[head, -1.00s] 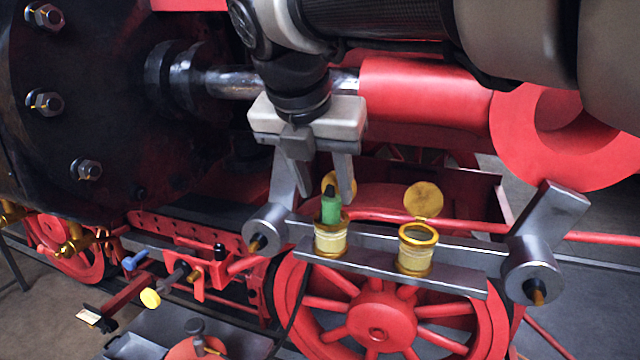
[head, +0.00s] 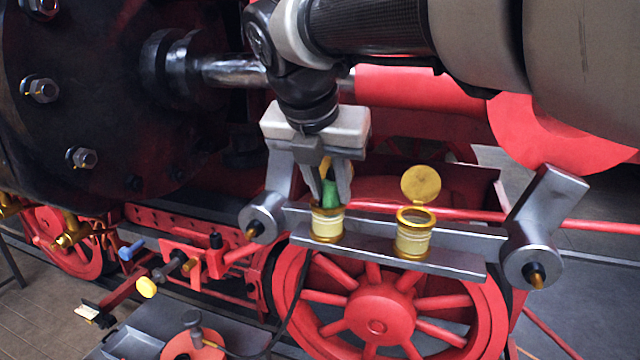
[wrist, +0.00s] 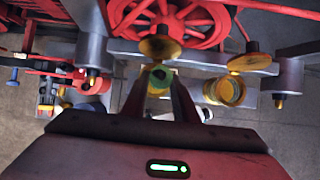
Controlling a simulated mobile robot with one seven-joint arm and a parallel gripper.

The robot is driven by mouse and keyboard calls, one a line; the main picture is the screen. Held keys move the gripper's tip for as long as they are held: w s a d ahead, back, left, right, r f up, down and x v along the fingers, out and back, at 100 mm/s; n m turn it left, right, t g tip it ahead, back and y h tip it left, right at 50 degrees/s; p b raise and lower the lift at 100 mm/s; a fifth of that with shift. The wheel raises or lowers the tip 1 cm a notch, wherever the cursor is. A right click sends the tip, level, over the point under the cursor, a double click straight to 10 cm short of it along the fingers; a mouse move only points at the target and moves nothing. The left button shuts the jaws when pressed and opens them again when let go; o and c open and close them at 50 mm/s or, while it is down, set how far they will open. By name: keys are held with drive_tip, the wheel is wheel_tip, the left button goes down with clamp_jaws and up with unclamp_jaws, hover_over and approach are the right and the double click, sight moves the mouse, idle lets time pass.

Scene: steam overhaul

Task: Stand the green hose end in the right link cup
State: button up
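The green hose end (head: 331,192) stands in the left link cup (head: 327,224), a cream cup with brass rims. My gripper (head: 333,192) is over that cup, fingers pointing down, one on each side of the hose end. The fingers look closed against it. In the wrist view the hose end (wrist: 159,76) lies between the two fingertips (wrist: 160,82). The right link cup (head: 412,238) stands beside it, with its brass lid (head: 421,184) raised behind. It looks empty, and its mouth faces up; it also shows in the wrist view (wrist: 228,91).
Both cups stand on a grey link bar (head: 460,268) with round bosses at its ends. A slanted grey arm (head: 556,205) rises at the right end. A red wheel (head: 377,312) is below, and a red rod (head: 470,216) runs behind. Space above the right cup looks clear.

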drive_tip(key=shift+a+f, duration=0.25)
drive_tip(key=shift+f, duration=0.15)
clamp_jaws()
drive_tip(key=shift+r, duration=0.1)
drive_tip(key=shift+w+a+r+p, duration=0.1)
drive_tip(key=shift+w+r+p, duration=0.05)
drive_tip(key=shift+r+p, duration=0.35)
drive_tip(key=shift+w+a+r+p, duration=0.1)
drive_tip(key=shift+r+p, duration=0.25)
drive_tip(key=shift+p, duration=0.15)
wheel_tip(320, 180, up, 4)
drive_tip(key=p, duration=0.4)
drive_tip(key=shift+d+r, duration=0.15)
drive_tip(key=shift+r, duration=0.05)
drive_tip(key=shift+r+p, duration=0.4)
drive_tip(key=shift+r, duration=0.7)
